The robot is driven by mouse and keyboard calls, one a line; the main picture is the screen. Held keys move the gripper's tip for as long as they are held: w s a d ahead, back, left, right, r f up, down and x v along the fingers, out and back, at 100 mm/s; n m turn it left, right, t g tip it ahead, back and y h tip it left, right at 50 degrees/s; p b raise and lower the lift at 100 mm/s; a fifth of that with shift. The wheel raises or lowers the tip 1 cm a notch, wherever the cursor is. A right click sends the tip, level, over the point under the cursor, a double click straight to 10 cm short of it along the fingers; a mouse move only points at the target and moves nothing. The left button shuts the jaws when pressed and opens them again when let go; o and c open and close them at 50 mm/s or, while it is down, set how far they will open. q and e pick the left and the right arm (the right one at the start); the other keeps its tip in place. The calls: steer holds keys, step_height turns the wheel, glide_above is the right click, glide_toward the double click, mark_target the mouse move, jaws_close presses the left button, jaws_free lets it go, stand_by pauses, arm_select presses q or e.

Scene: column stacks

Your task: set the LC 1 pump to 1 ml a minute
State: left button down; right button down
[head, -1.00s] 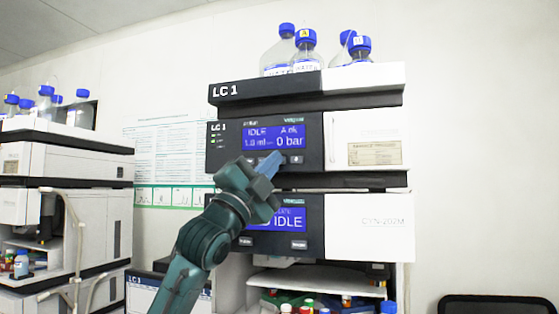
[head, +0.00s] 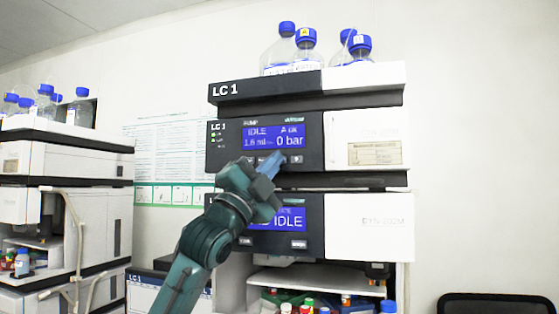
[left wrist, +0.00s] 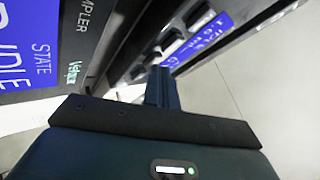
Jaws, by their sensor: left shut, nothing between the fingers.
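The LC 1 pump (head: 228,155) is the upper dark-fronted module in the head view. Its blue display (head: 262,141) shows IDLE, a blurred flow figure that looks like 1.6 ml, and 0 bar. A row of buttons runs under the display; a button (head: 296,160) shows right of my fingers. My left gripper (head: 277,158) is shut and empty, its tips at the middle of this row and hiding some buttons. In the left wrist view the shut fingers (left wrist: 162,88) point at the button row (left wrist: 172,42); I cannot tell whether they touch. My right gripper is not in view.
Below the pump is the sampler module with its own blue display (head: 283,219), partly behind my left arm. Blue-capped bottles (head: 306,52) stand on top of the stack. A second stack (head: 65,165) stands at the left. The wall at the right is free.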

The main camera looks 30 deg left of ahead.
arm_select(q)
steer(key=shift+s+d+y, duration=0.15)
steer(key=shift+s+y, duration=0.15)
steer(key=shift+s, duration=0.45)
steer(key=shift+s, duration=0.1)
steer(key=s, duration=0.2)
steer(key=s+d+b, duration=0.1)
steer(key=s, duration=0.1)
steer(key=shift+s+d, duration=0.1)
steer(key=shift+s, duration=0.25)
steer(key=shift+d, duration=0.1)
stand_by(2.1)
